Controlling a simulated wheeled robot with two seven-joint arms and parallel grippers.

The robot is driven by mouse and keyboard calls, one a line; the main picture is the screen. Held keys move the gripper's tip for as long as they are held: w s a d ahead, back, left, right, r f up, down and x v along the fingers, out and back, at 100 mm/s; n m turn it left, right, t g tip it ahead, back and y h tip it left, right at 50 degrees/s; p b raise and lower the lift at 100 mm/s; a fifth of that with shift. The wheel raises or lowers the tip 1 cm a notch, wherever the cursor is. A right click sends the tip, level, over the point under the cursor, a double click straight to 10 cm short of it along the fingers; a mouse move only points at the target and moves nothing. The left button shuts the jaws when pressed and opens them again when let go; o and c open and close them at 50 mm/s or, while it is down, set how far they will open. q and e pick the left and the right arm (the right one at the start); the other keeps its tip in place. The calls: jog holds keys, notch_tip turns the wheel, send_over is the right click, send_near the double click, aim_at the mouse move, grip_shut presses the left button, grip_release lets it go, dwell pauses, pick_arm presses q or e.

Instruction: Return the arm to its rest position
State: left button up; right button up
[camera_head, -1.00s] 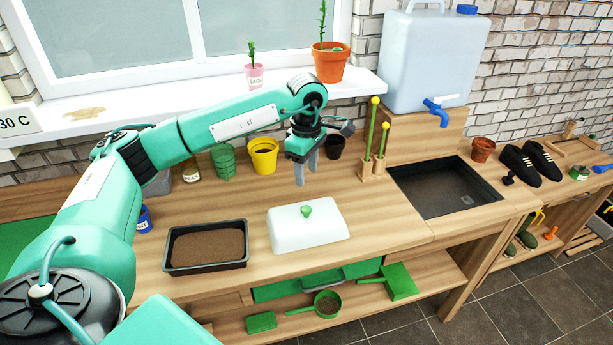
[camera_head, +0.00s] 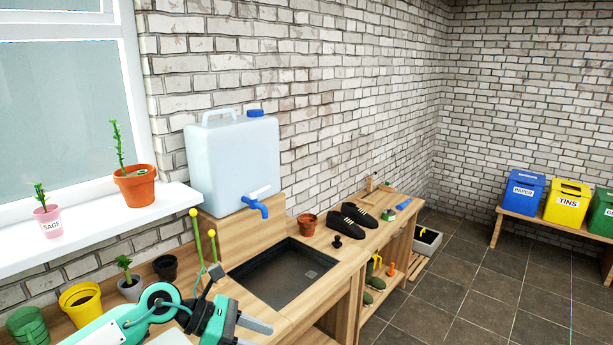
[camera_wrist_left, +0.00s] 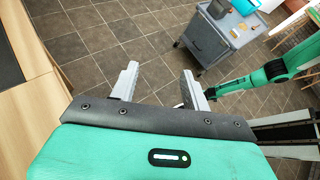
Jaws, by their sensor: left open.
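My left gripper (camera_head: 255,326) is at the bottom of the head view, in front of the workbench (camera_head: 318,262) near the sink. Its two grey fingers are apart with nothing between them. In the left wrist view the open fingers (camera_wrist_left: 160,86) point out over the tiled floor. Another teal arm of mine (camera_wrist_left: 270,76) reaches in from the right of the left wrist view; its far end is partly behind a finger, so its gripper's state is unclear. Much of my left arm is out of the head view.
A grey cart (camera_wrist_left: 212,50) stands on the open floor (camera_wrist_left: 150,55).

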pick_arm(q)
jog(key=s+d+r+n+t+h, duration=0.1)
jog(key=d+r+n+t+h, duration=0.3)
jog(key=r+n+t+h, duration=0.65)
jog(key=s+a+f+n+t+y, duration=0.1)
jog(key=a+f+n+t+y, duration=0.2)
jog(key=a+f+n+y, duration=0.75)
jog(key=a+f+n+t+y, duration=0.4)
jog(key=n+y, duration=0.7)
jog(key=n, duration=0.9)
jog(key=s+a+f+n+g+y, duration=0.15)
jog(key=s+f+n+g, duration=0.25)
jog(key=s+f+g, duration=0.6)
jog(key=s+a+f+n+g, duration=0.2)
jog(key=s+f+n+g, duration=0.45)
jog(key=s, duration=0.85)
notch_tip(320, 180, down, 33)
jog(key=m, duration=0.2)
jog(key=s+a+f, duration=0.3)
jog(key=s+f, duration=1.5)
jog(key=s, duration=0.1)
jog(key=shift+f, duration=0.35)
jog(key=shift+s+m, duration=0.1)
jog(key=shift+m, duration=0.15)
jog(key=shift+c, duration=1.3)
jog(key=shift+s+a, duration=0.1)
